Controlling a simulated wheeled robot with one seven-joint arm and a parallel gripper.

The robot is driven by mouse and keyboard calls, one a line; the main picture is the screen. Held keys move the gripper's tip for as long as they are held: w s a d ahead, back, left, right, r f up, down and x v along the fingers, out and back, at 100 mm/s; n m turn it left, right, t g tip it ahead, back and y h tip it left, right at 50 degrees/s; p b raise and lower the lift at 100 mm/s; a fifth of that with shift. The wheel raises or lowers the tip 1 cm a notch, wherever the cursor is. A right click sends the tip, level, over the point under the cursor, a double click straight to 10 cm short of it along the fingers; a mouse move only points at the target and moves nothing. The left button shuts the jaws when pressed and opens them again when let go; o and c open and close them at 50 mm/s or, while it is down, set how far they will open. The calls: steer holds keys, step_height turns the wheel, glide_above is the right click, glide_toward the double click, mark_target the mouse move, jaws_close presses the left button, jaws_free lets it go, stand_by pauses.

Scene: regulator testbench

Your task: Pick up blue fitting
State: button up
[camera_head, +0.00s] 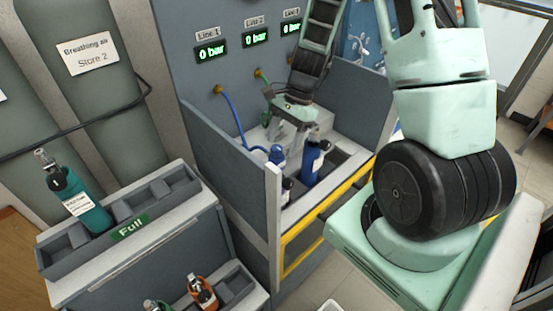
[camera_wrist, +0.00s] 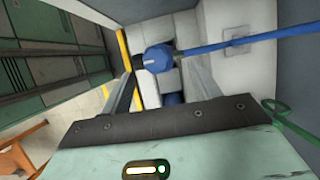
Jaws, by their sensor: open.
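The blue fitting (camera_head: 277,154) sits low in the bench bay at the end of a blue hose (camera_head: 231,113). In the wrist view the blue fitting (camera_wrist: 157,59) lies ahead, between the lines of my two fingers, with its hose running off to the right. My gripper (camera_head: 292,133) is above and beside it in the head view. Its fingers are apart with nothing held between them, as the wrist view also shows of my gripper (camera_wrist: 160,80). I cannot tell how far the fingertips are from the fitting.
A blue bottle (camera_head: 315,161) stands in the bay beside my gripper; another is partly hidden by the side wall. A green hose (camera_wrist: 284,113) hangs close on the right. Grey side walls (camera_head: 232,160) and a yellow rail (camera_head: 318,226) bound the bay. A teal bottle (camera_head: 80,200) lies on the left rack.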

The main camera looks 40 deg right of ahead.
mark_target(277, 159)
steer(key=shift+p+x, duration=0.7)
steer(key=shift+x, duration=2.35)
steer(key=shift+r, duration=0.1)
steer(key=c, duration=1.2)
